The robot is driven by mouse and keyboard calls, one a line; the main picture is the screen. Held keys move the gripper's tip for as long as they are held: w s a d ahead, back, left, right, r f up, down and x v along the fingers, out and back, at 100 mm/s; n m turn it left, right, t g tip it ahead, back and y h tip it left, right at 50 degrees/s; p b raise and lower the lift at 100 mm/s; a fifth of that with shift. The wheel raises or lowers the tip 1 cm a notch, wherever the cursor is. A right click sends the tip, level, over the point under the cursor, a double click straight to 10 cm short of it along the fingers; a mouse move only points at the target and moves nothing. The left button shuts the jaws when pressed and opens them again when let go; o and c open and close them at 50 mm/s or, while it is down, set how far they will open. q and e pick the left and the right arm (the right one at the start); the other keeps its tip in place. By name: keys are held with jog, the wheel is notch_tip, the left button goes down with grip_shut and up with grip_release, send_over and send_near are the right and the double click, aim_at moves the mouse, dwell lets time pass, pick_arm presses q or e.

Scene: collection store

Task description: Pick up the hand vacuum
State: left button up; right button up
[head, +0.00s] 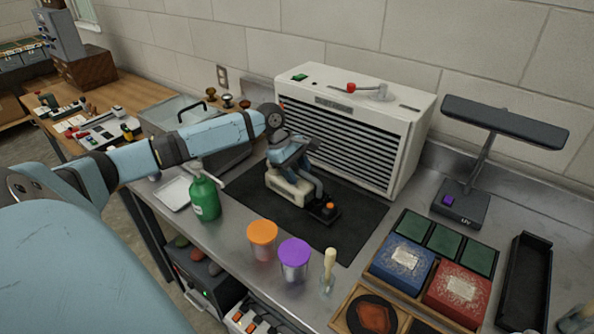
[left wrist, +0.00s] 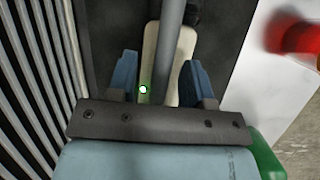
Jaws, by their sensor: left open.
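The hand vacuum (head: 284,186) lies on the black mat in front of the white louvred cabinet. It has a cream body and what looks like a dark end with an orange part. My left gripper (head: 307,181) is over it, pointing down, and hides part of it. In the left wrist view the gripper (left wrist: 157,68) is open, with one blue finger on each side of the cream body (left wrist: 151,48) and a grey bar. A small green light spot shows between the fingers. I cannot tell whether the fingers touch the vacuum. My right gripper is out of view.
The louvred cabinet (head: 360,125) stands close behind the gripper. A green bottle (head: 205,198) is left of the mat (head: 358,222). Orange-lidded (head: 262,235) and purple-lidded (head: 294,258) jars and a brush stand in front. A UV lamp (head: 462,203) and sample boxes are right.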

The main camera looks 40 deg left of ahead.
pick_arm(q)
grip_shut()
dwell(1.4)
